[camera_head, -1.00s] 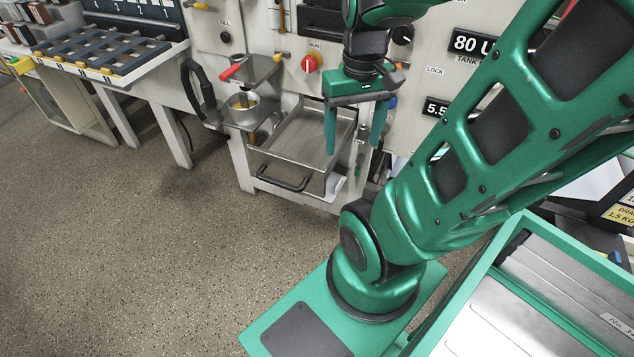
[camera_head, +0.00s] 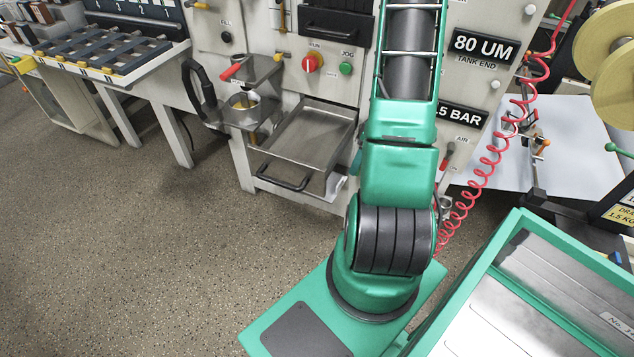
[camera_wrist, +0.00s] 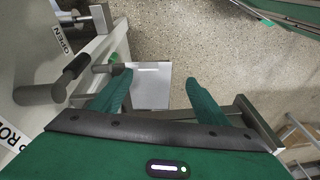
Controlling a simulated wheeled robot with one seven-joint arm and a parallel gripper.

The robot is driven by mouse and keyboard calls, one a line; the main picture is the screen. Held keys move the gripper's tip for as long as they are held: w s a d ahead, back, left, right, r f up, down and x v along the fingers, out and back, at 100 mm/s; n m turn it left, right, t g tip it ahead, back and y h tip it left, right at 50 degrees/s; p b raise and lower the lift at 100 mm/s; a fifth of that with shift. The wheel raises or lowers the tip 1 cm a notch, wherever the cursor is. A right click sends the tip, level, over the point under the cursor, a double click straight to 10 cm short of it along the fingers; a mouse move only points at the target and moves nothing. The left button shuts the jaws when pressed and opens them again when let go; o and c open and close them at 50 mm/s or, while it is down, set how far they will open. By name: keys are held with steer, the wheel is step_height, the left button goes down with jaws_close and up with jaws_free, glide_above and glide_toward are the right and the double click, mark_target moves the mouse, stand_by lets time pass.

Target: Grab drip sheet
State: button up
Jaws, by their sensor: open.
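A white sheet (camera_head: 336,185), which looks like the drip sheet, shows beneath the right side of the metal tray (camera_head: 312,142) on the machine front. In the wrist view a pale grey-white rectangular sheet or plate (camera_wrist: 152,85) lies between and beyond my fingers; I cannot tell whether it is the same thing. My gripper (camera_wrist: 160,85) is open, its two green fingers apart with nothing held between them. In the head view my arm hides most of the gripper.
A dark handle (camera_wrist: 68,78) near an OPEN label stands close left of my gripper in the wrist view. A holder with a cup (camera_head: 243,103) is left of the tray. A red coiled hose (camera_head: 482,165) hangs right of my arm. The floor (camera_head: 120,260) at front left is clear.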

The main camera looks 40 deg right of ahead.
mark_target(341, 184)
steer(key=s+d+f+n+t, duration=0.1)
steer(key=s+d+f, duration=0.1)
steer(key=f, duration=0.6)
steer(key=s+d+f+n+t, duration=0.1)
steer(key=s+d+f, duration=0.15)
steer(key=f, duration=0.55)
steer(key=w+a, duration=0.1)
steer(key=w, duration=0.3)
steer(key=w+a+f, duration=0.1)
steer(key=w+a, duration=0.1)
steer(key=w, duration=0.1)
steer(key=w+a, duration=0.1)
steer(key=w, duration=0.3)
steer(key=shift+w+a+f, duration=0.2)
steer(key=shift+w+a, duration=0.05)
steer(key=shift+w, duration=0.05)
steer(key=shift+f, duration=0.15)
steer(key=c, duration=1.1)
